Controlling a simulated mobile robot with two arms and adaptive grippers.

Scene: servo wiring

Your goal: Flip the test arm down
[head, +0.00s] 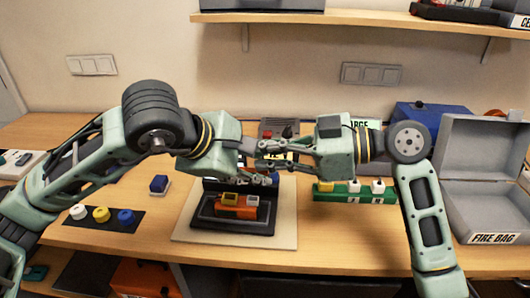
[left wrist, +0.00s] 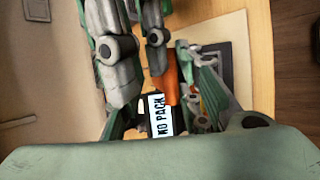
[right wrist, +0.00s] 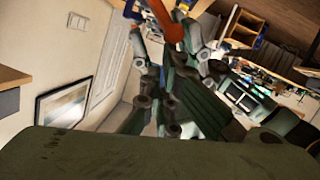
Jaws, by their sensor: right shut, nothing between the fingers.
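The test fixture has a dark base (head: 212,222) holding an orange servo block (head: 237,212) at the middle of the table. My right gripper (head: 262,156) is shut and empty, above the fixture's back part. My left gripper reaches in from the left, and the two grippers' fingers overlap in the head view, so its opening is unclear. The fingers hide most of the fixture's back part, and I cannot make out the test arm. A "NO PACK" label (left wrist: 157,114) and an orange part (left wrist: 165,76) show among the fingers in the left wrist view.
The fixture stands on a cream board (head: 285,232). A dark mat (head: 122,224) with coloured knobs lies left, beside a blue block (head: 159,183). A green strip (head: 352,197) with blocks and an open grey fire bag box (head: 485,215) stand right. A shelf (head: 350,17) runs above.

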